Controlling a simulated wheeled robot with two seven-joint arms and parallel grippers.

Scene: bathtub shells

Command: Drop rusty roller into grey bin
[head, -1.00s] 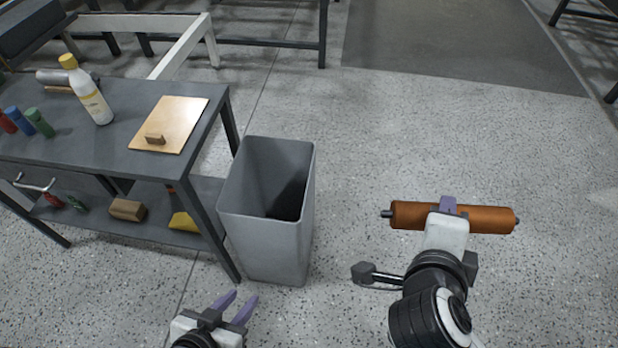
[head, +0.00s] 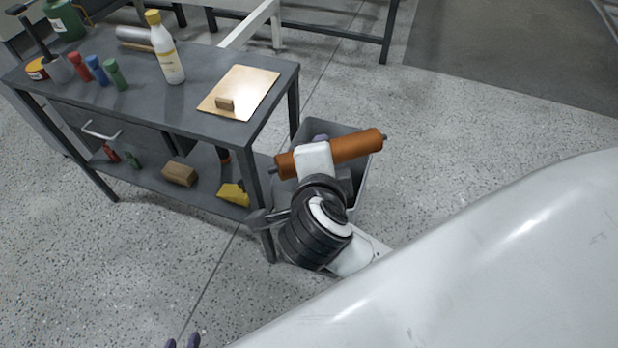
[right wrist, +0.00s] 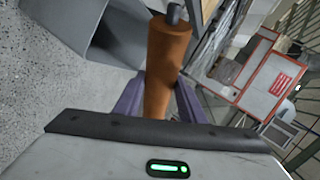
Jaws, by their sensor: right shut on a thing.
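The rusty orange roller (head: 355,145) is held crosswise in my right gripper (head: 320,141). In the head view it overlaps the grey bin (head: 356,206), with its ends reaching across the bin's mouth. In the right wrist view the roller (right wrist: 166,65) stands between the two purple fingers (right wrist: 160,98), which are shut on it. My right arm hides much of the bin in the head view. My left gripper (head: 183,342) shows only its fingertips at the bottom edge, spread apart and empty.
A dark grey workbench (head: 190,118) stands left of the bin, close beside it. It carries a bottle (head: 166,50), a board (head: 245,90) with a small block, and several coloured cylinders. Its lower shelf holds a wooden block (head: 180,174). Open floor lies right of the bin.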

